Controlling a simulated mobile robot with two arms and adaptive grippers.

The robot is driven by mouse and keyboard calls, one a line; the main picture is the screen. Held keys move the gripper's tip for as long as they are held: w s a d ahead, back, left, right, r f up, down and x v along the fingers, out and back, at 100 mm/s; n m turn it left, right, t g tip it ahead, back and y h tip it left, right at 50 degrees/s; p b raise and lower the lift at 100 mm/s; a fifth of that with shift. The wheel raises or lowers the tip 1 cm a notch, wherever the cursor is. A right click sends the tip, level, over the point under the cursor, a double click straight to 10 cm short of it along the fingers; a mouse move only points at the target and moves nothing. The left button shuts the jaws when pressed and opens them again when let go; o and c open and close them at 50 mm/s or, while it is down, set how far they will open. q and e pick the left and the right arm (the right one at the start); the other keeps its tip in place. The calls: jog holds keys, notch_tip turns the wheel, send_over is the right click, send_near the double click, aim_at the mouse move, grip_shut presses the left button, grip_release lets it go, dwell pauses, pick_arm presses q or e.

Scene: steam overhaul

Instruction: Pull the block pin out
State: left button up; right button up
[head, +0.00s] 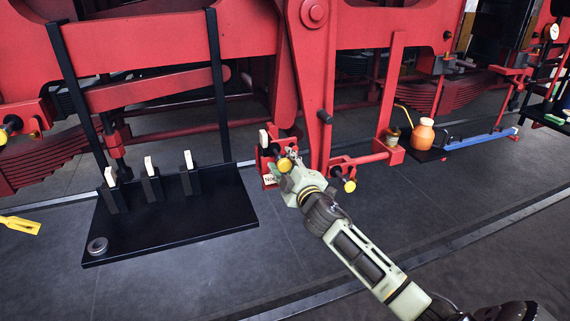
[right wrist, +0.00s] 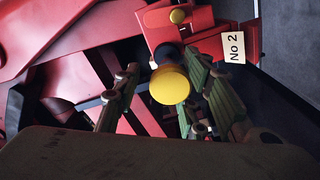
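A pin with a round yellow head (head: 285,164) sits in a red bracket low on the red frame, above a white "No 2" label (head: 270,180). My right gripper (head: 284,174) reaches up to it from the lower right. In the right wrist view the yellow head (right wrist: 170,85) lies between the two spread fingers, with a dark collar behind it and the "No 2" label (right wrist: 234,47) to its right. The fingers look open, with a gap at least on the left side. Whether the right finger touches the head is unclear. My left gripper is in neither view.
Another yellow-headed pin (head: 349,186) sticks out just right of my gripper. A black stand (head: 180,228) with several upright white-tipped levers is at the left. An orange jug (head: 424,134) stands at the right. The dark floor (head: 240,280) in front is mostly clear.

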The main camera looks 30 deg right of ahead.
jog(key=shift+s+a+f, duration=0.1)
jog(key=shift+s+f, duration=0.1)
jog(key=shift+s, duration=0.15)
jog(key=v, duration=1.1)
jog(key=shift+s, duration=0.2)
